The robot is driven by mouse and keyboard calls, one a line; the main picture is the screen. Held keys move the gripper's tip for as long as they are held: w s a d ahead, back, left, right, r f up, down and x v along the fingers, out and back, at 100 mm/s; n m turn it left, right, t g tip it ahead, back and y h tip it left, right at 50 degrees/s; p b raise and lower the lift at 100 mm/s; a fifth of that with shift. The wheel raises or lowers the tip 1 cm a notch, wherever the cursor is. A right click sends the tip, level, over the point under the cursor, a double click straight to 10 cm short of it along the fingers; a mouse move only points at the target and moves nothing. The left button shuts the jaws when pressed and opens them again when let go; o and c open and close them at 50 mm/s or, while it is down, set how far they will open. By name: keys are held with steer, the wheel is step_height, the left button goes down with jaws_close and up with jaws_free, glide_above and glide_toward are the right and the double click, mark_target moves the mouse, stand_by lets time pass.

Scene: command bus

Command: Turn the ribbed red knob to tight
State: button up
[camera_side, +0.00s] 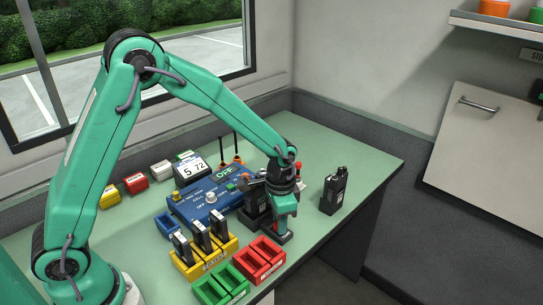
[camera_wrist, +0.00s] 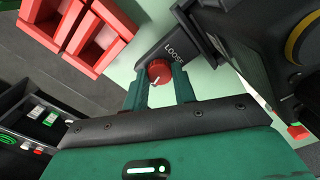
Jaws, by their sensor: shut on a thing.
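The ribbed red knob (camera_wrist: 159,72) sits on a dark bracket (camera_wrist: 172,49) in the wrist view, beside the printed word LOOSE. A light pointer line on its face points to the lower left, away from that word. My gripper (camera_wrist: 160,88) has its two green fingers on either side of the knob and is shut on it. In the side view my gripper (camera_side: 284,226) points down at the bench, right of the blue console. The knob is hidden there, and I cannot read a tight mark in either view.
A red two-slot tray (camera_side: 262,262) and a green one (camera_side: 221,287) stand close by. A yellow rack (camera_side: 203,258) holds several black radios or batteries. The blue console (camera_side: 205,196) is behind, and a black radio (camera_side: 334,191) stands to the right.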

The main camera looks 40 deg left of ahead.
steer(key=shift+m, duration=1.6)
steer(key=o, duration=1)
step_height(320, 180, up, 7)
steer(key=shift+r, duration=0.45)
